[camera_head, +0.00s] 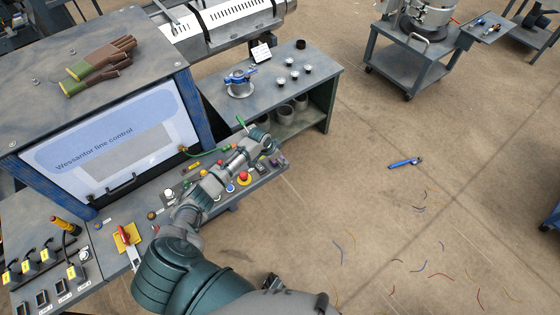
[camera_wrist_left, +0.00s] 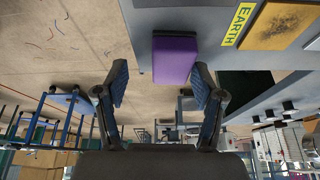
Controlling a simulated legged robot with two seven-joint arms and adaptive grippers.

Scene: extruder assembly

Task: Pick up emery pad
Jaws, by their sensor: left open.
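A purple block, which I take to be the emery pad (camera_wrist_left: 175,60), lies at the edge of the grey console top in the left wrist view. A small dark purple item (camera_head: 261,167) at the console's right end in the head view looks like the same block. My left gripper (camera_wrist_left: 158,75) is open and empty, its two blue-padded fingers spread apart. The block shows beyond the fingers, between them and toward the right one. I cannot tell the exact distance. My left arm reaches over the console in the head view. My right gripper is not in view.
A yellow EARTH label (camera_wrist_left: 239,24) and a brownish plate (camera_wrist_left: 284,24) sit beside the block. A red emergency button (camera_head: 244,177) and other controls crowd the console. Work gloves (camera_head: 100,65) lie on the cabinet. Open floor (camera_head: 350,205) extends to the right.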

